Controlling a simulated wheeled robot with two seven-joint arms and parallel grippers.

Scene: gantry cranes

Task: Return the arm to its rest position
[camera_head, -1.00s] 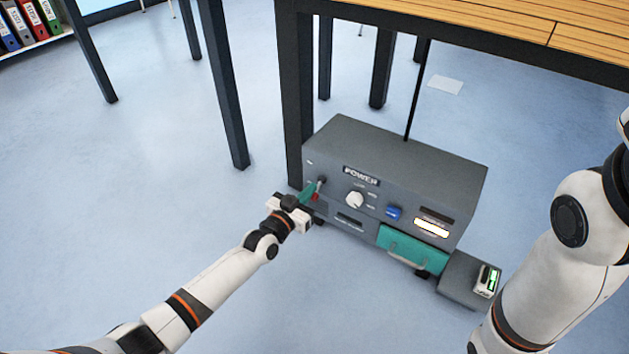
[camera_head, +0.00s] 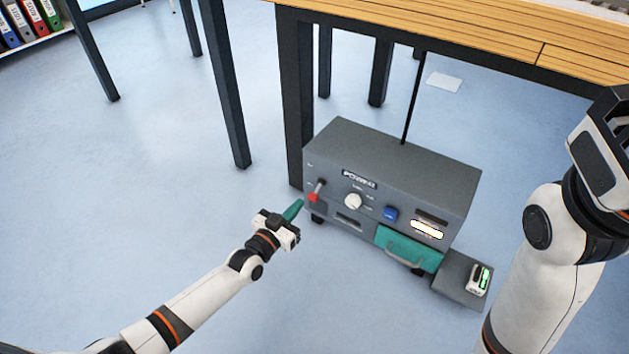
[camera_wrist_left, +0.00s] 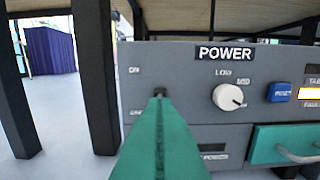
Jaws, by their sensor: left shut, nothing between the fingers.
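My left gripper (camera_head: 294,211) is shut and empty, with its green fingers pressed together. It is just left of the grey power box (camera_head: 400,160), apart from the red-tipped lever (camera_head: 315,192) in the head view. In the left wrist view the shut green fingers (camera_wrist_left: 161,130) point at the box's left front and hide most of the lever. My right arm (camera_head: 560,235) stands at the right of the head view. Its fingertips do not show.
The box stands on the floor beside a dark table leg (camera_head: 293,100) under a wooden table (camera_head: 480,35). Its front has a white knob (camera_head: 353,201), a blue button (camera_head: 390,213) and a green drawer (camera_head: 408,248). A small meter (camera_head: 477,281) sits at right. Floor to the left is clear.

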